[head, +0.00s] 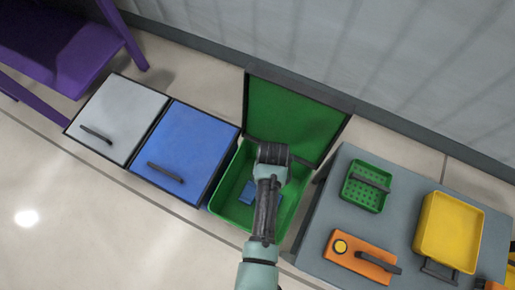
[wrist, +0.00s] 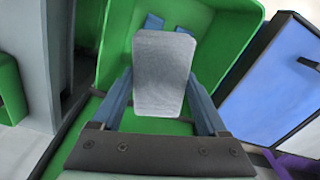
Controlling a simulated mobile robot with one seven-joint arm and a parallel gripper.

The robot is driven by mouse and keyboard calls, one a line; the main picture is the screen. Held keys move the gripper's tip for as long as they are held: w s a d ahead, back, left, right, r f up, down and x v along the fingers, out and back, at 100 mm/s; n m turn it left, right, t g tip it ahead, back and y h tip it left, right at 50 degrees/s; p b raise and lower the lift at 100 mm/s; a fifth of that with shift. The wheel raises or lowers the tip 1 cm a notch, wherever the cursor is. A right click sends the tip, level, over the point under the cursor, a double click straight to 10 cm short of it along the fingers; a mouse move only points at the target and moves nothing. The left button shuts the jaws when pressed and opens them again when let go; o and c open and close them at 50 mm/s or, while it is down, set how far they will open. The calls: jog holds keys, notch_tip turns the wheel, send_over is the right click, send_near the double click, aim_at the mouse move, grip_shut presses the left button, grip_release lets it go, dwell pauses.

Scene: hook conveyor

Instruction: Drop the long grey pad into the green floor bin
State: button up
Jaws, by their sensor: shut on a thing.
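The long grey pad (wrist: 163,62) is between the two blue-grey fingers of my gripper (wrist: 164,84) in the wrist view. My gripper is shut on it, and the pad stands out past the fingers. The green floor bin (head: 228,196) has its lid (head: 290,120) open in the head view. My arm reaches over the bin, hiding part of its inside and the pad. In the wrist view the bin (wrist: 236,45) lies behind and below the pad. Blue pieces (wrist: 181,32) lie inside it.
A blue-lidded bin (head: 188,148) and a grey-lidded bin (head: 122,112) stand closed on the left. A grey table (head: 385,208) on the right carries a green basket (head: 358,194), an orange block (head: 350,258) and a yellow tray (head: 450,232). A wall runs behind.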

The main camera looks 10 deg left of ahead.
jog(key=f+b, duration=0.2)
jog(key=f, duration=0.2)
jog(key=shift+w+f, duration=0.15)
jog(key=shift+w, duration=0.05)
notch_tip(320, 180, down, 6)
jog(key=b, duration=0.6)
jog(key=shift+b, duration=0.35)
jog(key=o, duration=1.1)
notch_tip(320, 180, up, 13)
jog(key=p, duration=0.5)
jog(key=shift+p, duration=0.3)
